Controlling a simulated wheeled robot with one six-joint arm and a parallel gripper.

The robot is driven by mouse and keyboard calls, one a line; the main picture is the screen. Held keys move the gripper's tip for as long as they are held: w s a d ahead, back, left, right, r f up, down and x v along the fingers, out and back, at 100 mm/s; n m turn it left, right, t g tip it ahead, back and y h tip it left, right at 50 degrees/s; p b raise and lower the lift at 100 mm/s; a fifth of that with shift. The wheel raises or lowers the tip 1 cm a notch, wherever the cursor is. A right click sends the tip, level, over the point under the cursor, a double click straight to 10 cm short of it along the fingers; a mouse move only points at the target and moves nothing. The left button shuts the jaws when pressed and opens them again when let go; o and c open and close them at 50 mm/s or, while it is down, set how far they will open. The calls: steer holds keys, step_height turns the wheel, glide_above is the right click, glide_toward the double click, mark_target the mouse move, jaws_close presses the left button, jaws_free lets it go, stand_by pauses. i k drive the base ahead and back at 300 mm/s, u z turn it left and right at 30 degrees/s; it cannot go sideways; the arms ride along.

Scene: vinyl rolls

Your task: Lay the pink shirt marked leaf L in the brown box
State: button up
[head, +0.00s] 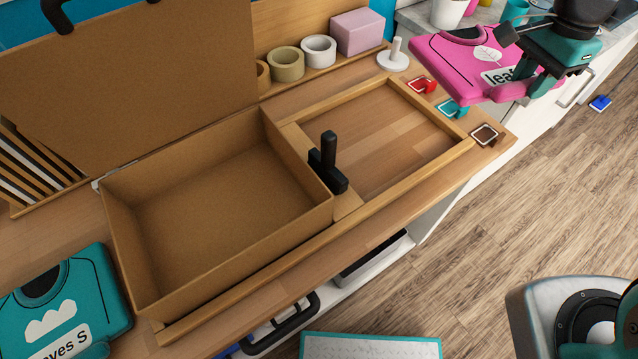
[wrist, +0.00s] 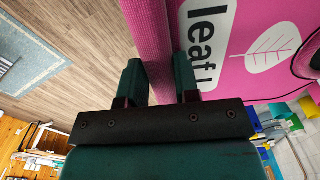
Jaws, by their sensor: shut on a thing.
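The pink shirt (head: 455,62), folded flat with a white leaf print and a label reading "leaf", is held in the air at the upper right, beyond the right end of the wooden bench. My gripper (head: 548,85) is shut on its edge. In the wrist view the two teal fingers of my gripper (wrist: 160,85) pinch the edge of the pink shirt (wrist: 235,75); the label's last letter is partly covered. The brown box (head: 318,200) stands open and empty on the bench at the left, its lid raised behind it, well away from the shirt.
A teal folded shirt (head: 70,290) lies left of the box. A black upright handle (head: 329,150) stands at the box's right wall. A wooden frame (head: 455,152) encloses bare bench. Tape rolls (head: 287,64), a pink block (head: 357,32) and a white spindle (head: 394,58) stand behind.

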mark_target(227, 221)
steer(key=z, duration=0.5)
steer(key=k, duration=0.95)
steer(key=u, duration=1.65)
steer(key=i, duration=0.5)
steer(key=u, duration=0.05)
